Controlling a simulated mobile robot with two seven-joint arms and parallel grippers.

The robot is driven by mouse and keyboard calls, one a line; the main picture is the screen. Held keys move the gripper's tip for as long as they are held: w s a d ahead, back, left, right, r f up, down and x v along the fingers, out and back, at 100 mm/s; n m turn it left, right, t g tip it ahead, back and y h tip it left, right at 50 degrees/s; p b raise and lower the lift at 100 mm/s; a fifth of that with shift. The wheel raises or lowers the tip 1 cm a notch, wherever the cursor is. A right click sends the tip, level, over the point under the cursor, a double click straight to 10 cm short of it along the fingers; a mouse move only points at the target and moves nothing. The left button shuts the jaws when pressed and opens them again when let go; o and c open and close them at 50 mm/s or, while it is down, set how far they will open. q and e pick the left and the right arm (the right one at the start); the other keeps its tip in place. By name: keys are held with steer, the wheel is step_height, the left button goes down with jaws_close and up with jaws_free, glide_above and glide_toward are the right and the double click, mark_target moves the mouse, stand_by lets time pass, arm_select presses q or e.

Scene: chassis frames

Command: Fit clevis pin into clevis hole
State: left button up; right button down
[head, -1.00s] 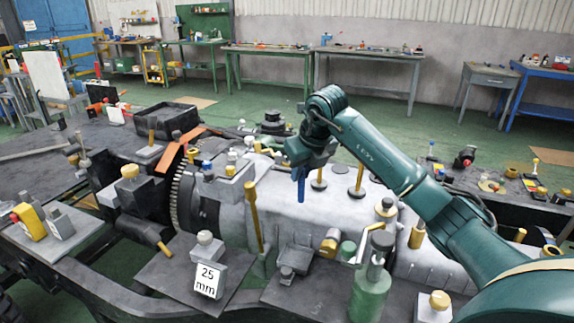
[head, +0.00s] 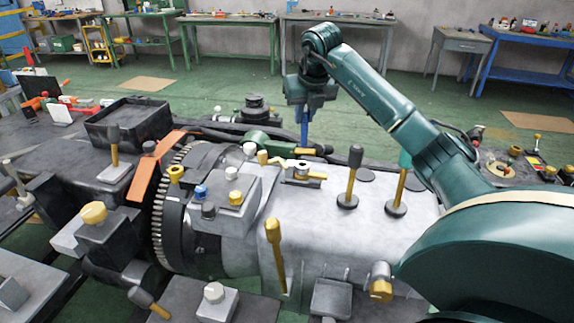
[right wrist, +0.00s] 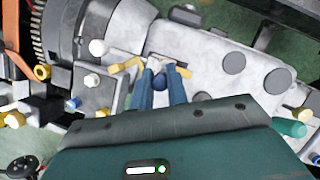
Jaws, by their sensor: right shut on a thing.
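My right gripper (head: 304,140) points down with its blue fingers over the pale grey housing, at a small fitting with gold arms (head: 298,174). In the right wrist view the fingertips (right wrist: 161,72) are close together on a small pale metal piece, which I take for the clevis pin (right wrist: 160,62). Most of the pin is hidden by the fingers. A gold arm (right wrist: 126,66) lies to the left of the fingertips and a short gold piece (right wrist: 184,72) to the right. I cannot make out the clevis hole. My left gripper is not in view.
Two tall gold-stemmed levers (head: 350,178) stand right of the fitting. A block with several knobs (head: 222,195) and a toothed ring (head: 168,215) are on the left. A black open tray (head: 130,122) lies behind. Benches line the far wall.

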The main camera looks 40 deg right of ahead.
mark_target(305, 142)
steer(key=shift+w+f, duration=0.1)
steer(key=shift+f, duration=0.25)
steer(key=f, duration=0.4)
steer(key=shift+s+f, duration=0.15)
steer(key=shift+s, duration=0.05)
steer(key=shift+w+f+p, duration=0.1)
steer(key=shift+f+p, duration=0.3)
steer(key=shift+f, duration=2)
steer(key=shift+f, duration=0.1)
steer(key=c, duration=1.4)
jaws_free()
steer(key=v, duration=1.2)
steer(key=shift+b, duration=0.4)
